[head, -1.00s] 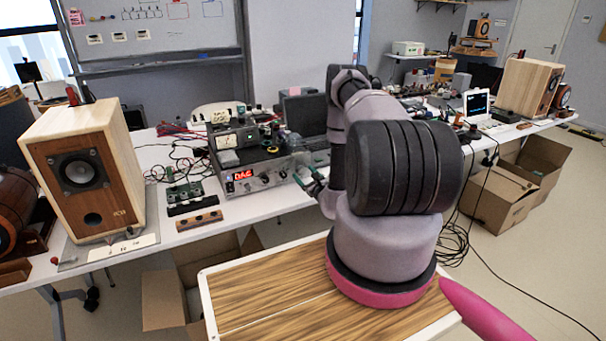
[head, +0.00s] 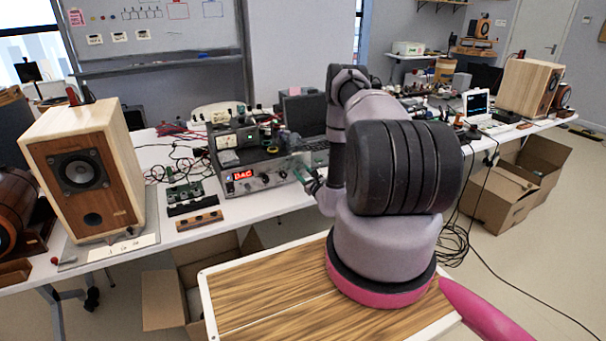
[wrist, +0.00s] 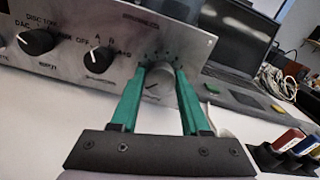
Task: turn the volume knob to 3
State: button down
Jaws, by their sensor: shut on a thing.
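The silver amplifier (head: 262,179) with a red lit display stands on the white bench in the head view. Its front panel (wrist: 120,35) fills the upper left of the wrist view. The silver volume knob (wrist: 159,84) is at the panel's right end, with a dark pointer line on its face and small scale marks around it. The marks' numbers are too small to read. My gripper (wrist: 162,74) has one green finger on each side of the knob and is shut on it. In the head view my gripper (head: 305,173) is at the amplifier's right end, and the knob is hidden.
Two black knobs, the input selector (wrist: 35,42) and a second one (wrist: 98,58), sit left of the volume knob. A laptop (wrist: 235,45) is behind on the right. Small coloured-top parts (wrist: 288,142) stand at lower right. A wooden speaker (head: 90,170) stands at left.

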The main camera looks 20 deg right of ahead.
jog(key=m, duration=0.3)
jog(key=shift+d+m, duration=0.1)
jog(key=shift+m, duration=0.2)
jog(key=m, duration=0.4)
jog(key=shift+f, duration=0.1)
jog(key=m, duration=0.4)
jog(key=shift+s+m, duration=0.1)
jog(key=shift+m, duration=1.8)
jog(key=shift+f, duration=0.1)
jog(key=shift+c, duration=1.9)
grip_release()
